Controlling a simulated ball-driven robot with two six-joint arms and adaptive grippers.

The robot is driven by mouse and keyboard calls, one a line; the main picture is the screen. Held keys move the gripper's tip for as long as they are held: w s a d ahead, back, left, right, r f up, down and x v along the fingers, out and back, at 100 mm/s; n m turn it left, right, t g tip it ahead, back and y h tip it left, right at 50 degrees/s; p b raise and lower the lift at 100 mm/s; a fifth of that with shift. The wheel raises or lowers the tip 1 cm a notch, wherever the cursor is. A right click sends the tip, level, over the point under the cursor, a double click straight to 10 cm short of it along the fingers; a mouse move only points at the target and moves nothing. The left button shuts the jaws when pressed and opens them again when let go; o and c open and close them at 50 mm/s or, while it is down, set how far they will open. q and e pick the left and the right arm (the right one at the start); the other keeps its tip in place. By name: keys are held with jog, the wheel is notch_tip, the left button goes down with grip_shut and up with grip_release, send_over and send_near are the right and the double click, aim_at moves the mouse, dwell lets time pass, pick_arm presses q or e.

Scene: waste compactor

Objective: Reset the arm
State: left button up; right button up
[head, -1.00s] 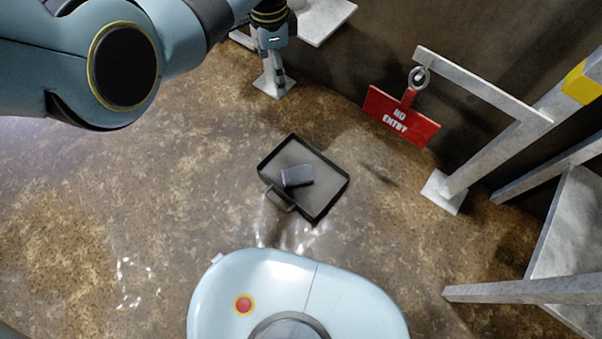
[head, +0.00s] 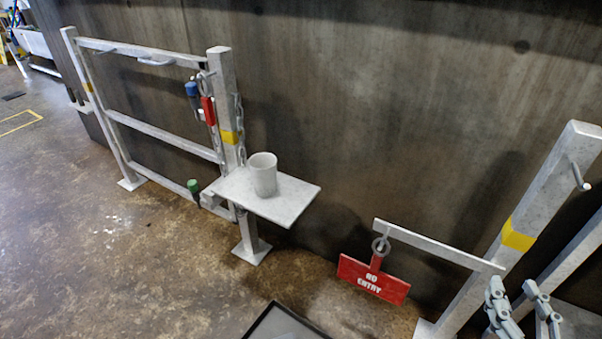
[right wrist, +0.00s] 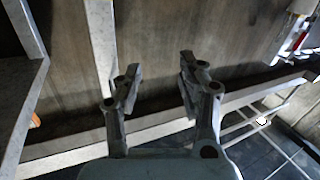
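My right gripper (head: 521,300) shows at the lower right of the head view, beside the base of the grey post with the yellow band (head: 518,235). Its two grey fingers stand apart. In the right wrist view the gripper (right wrist: 158,85) is open, with nothing between its fingers. A grey post and rail lie behind the fingers there; I cannot tell how far off. My left arm and left gripper are outside the head view.
A red NO ENTRY sign (head: 373,279) hangs from a grey bar left of the post. A small shelf (head: 290,203) holds a white cup (head: 263,175). A grey railing (head: 160,118) stands along the dark wall. A black tray (head: 268,318) lies on the floor, which is otherwise open at left.

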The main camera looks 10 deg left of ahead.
jog(key=s+d+f+m+g+h+p, duration=0.15)
jog(key=s+f+g, duration=0.35)
jog(key=s+f, duration=0.5)
jog(key=s+d+f+g+p, duration=0.15)
jog(key=s+f+g, duration=0.35)
jog(key=f, duration=0.9)
pick_arm(q)
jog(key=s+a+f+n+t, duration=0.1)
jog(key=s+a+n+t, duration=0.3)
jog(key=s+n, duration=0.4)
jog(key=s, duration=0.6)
jog(key=shift+b, duration=0.3)
pick_arm(e)
jog(key=s+d+f+g, duration=0.1)
jog(key=s+f+g, duration=0.2)
jog(key=s, duration=0.9)
jog(key=s+f+g, duration=0.4)
jog(key=s+f, duration=0.1)
jog(key=s, duration=0.8)
jog(key=shift+d+f+h, duration=0.3)
jog(key=shift+d+h, duration=0.05)
jog(key=shift+d, duration=0.05)
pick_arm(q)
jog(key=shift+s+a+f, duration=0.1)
